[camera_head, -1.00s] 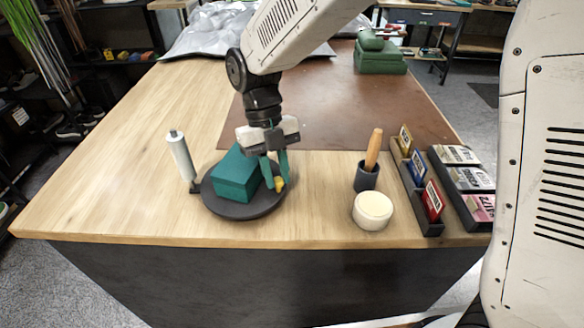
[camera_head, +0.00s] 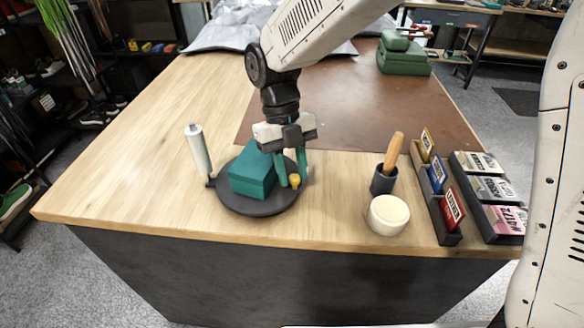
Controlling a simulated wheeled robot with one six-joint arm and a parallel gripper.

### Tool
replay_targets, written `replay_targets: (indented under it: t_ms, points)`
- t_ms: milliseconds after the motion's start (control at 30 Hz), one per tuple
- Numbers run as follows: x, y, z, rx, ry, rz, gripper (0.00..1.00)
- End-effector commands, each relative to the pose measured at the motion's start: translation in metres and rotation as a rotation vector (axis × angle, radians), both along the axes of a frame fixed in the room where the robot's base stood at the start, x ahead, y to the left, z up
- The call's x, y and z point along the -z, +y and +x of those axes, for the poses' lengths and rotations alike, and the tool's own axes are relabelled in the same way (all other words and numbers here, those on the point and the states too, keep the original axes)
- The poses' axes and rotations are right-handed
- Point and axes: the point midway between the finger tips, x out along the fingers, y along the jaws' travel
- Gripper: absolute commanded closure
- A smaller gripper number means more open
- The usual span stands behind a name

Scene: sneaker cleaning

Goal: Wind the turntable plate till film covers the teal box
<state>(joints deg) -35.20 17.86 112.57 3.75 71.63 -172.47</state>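The teal box (camera_head: 252,175) sits on the round dark turntable plate (camera_head: 243,205) near the table's front left. A yellow knob (camera_head: 295,181) stands at the plate's right edge. My gripper (camera_head: 292,181) points down there, its two teal fingers apart and around or just behind the knob. Whether they pinch it is not clear. A pale film roll (camera_head: 199,151) stands upright, tilted slightly, at the plate's left edge. No film shows clearly between roll and box. The box's far right side is partly hidden by my fingers.
A brush with a wooden handle stands in a dark cup (camera_head: 383,181), beside a round cream tub (camera_head: 388,214). Dark racks of small boxes (camera_head: 447,237) stand at the right. A brown mat (camera_head: 350,110) lies behind. The wood left of the roll is clear.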

Motion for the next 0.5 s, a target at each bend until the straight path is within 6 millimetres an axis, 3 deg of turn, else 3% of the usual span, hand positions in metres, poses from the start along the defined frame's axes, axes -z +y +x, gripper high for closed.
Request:
replay_targets:
  t_ms: [233, 500]
  points:
    - [-0.010, 0.001, 0.004, 0.001, 0.000, 0.000, 0.70]
    - [-0.052, 0.009, 0.020, 0.000, -0.003, 0.001, 0.70]
